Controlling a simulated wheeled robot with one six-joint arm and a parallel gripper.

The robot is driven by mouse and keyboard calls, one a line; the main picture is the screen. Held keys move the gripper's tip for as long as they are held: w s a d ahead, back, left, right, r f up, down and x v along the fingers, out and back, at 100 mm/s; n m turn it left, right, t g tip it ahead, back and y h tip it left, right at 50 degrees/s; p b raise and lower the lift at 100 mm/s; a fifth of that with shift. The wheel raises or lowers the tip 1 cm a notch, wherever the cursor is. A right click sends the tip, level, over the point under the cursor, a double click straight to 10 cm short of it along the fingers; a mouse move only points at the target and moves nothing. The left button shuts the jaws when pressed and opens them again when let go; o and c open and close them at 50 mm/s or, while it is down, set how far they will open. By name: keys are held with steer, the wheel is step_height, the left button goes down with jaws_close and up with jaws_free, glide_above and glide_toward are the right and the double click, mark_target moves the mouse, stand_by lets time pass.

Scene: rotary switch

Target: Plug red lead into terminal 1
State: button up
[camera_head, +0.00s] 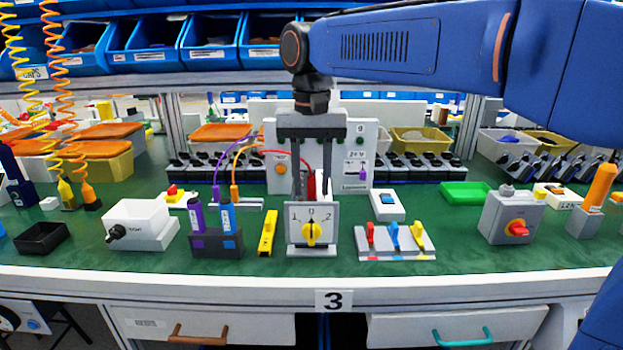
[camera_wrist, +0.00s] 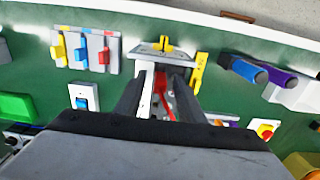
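The rotary switch box (camera_head: 298,238) stands at the front middle of the green bench, its yellow knob (camera_head: 312,232) upright below the 0 mark, with 1 at left and 2 at right. In the wrist view the switch (camera_wrist: 150,50) is ahead of the fingertips. My gripper (camera_head: 311,193) points down just behind the switch. The red lead (camera_head: 311,184) stands between the two fingers, and its red part also shows in the wrist view (camera_wrist: 160,88). The fingers look apart with gaps beside it. The lead's lower end and the terminals are hidden.
A panel with coloured levers (camera_head: 394,254) lies right. A box with wires (camera_head: 355,150) stands behind; purple and orange leads (camera_head: 233,165) arch at its left.

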steer(key=shift+r, duration=0.1)
step_height(320, 180, up, 17)
steer(key=s+d+f+t, duration=0.1)
steer(key=s+d+f, duration=0.3)
steer(key=d+f, duration=0.35)
steer(key=s+d+f+t, duration=0.1)
steer(key=s+d+f, duration=0.4)
steer(key=d, duration=0.4)
steer(key=s+d+f+t, duration=0.1)
steer(key=s+d+f, duration=0.2)
steer(key=f, duration=0.5)
steer(key=s+d+f+t, duration=0.1)
steer(key=s+d+f, duration=0.3)
steer(key=f, duration=0.4)
steer(key=s+d+f, duration=0.3)
steer(key=s+f, duration=0.1)
steer(key=f, duration=0.4)
steer(key=shift+s+d+t, duration=0.25)
steer(key=shift+s+t, duration=0.1)
steer(key=shift+t, duration=0.05)
steer(key=shift+r, duration=0.1)
